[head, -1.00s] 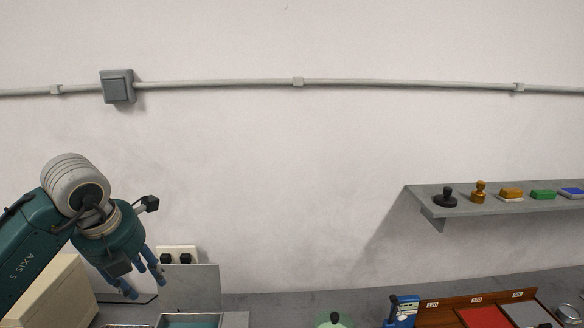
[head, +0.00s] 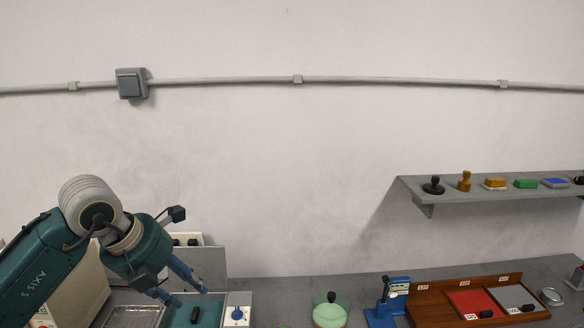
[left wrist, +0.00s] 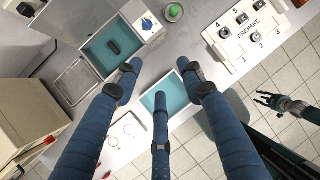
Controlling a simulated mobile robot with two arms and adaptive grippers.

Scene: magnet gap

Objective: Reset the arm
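My left gripper (head: 182,294) hangs fingers-down over the left end of the bench in the head view. In the left wrist view its three blue fingers (left wrist: 160,72) are spread apart with nothing between them. Below it are a teal-lined tray (left wrist: 95,50) holding a black block (left wrist: 112,47), and a second teal-lined tray (left wrist: 178,92) partly hidden by the fingers. My right gripper (left wrist: 268,98) shows at the right of the left wrist view, fingers apart and empty, over the tiled floor. It is out of the head view.
A white knob unit (head: 237,315) and a mesh tray (head: 134,317) flank the teal-lined tray. A green-topped bowl (head: 330,312), a blue stamping device (head: 390,300) and a wooden organiser (head: 440,298) stand right. A shelf (head: 420,192) holds stamps.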

